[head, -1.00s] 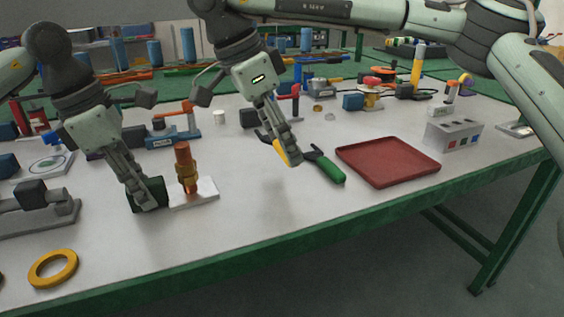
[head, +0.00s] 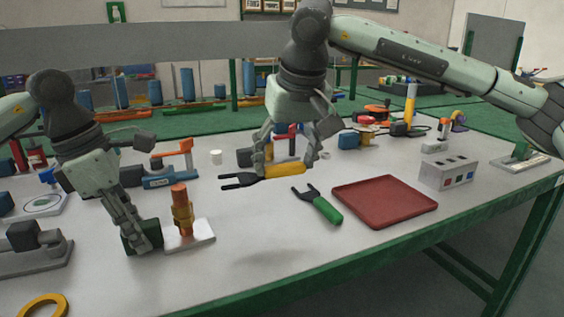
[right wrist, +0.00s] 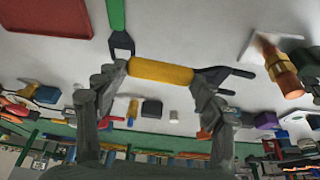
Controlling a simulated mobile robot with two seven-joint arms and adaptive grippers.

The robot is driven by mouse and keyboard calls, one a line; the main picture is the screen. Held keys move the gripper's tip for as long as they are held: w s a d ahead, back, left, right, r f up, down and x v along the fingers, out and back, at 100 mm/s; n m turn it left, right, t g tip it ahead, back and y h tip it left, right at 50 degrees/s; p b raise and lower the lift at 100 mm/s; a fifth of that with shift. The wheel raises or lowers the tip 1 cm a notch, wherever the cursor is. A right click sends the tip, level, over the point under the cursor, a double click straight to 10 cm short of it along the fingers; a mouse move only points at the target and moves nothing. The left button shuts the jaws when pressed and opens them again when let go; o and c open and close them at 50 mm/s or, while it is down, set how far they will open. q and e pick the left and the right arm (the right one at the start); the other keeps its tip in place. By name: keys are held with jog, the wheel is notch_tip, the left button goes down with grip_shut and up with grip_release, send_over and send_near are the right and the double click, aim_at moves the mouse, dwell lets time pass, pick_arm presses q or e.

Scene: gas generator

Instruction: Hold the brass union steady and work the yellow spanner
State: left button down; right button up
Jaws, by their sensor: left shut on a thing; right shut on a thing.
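The brass union (head: 182,214) stands upright on a copper pipe above a white base plate (head: 196,237). My left gripper (head: 142,246) is shut on a dark green block (head: 151,232) beside that plate's left edge. My right gripper (head: 284,169) is shut on the yellow handle of the yellow spanner (head: 284,171) and holds it above the table. Its dark forked jaw points left, toward the union but apart from it. In the right wrist view the spanner (right wrist: 160,71) lies across between the fingers, and the union (right wrist: 281,70) is at the right.
A green-handled spanner (head: 326,209) lies on the table next to a red tray (head: 385,221). A grey box (head: 448,173) stands right of the tray. A yellow ring (head: 42,305) lies at the front left. The table between the plate and the green spanner is clear.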

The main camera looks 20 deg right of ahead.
aim_at(243, 181)
jog(key=shift+d+r+n, duration=0.1)
jog(key=shift+n, duration=0.5)
jog(key=shift+a+f, duration=0.95)
jog(key=shift+a, duration=0.35)
jog(key=shift+a+f, duration=0.3)
jog(key=shift+a, duration=0.3)
jog(key=shift+a+f, duration=0.25)
jog(key=shift+a, duration=1.9)
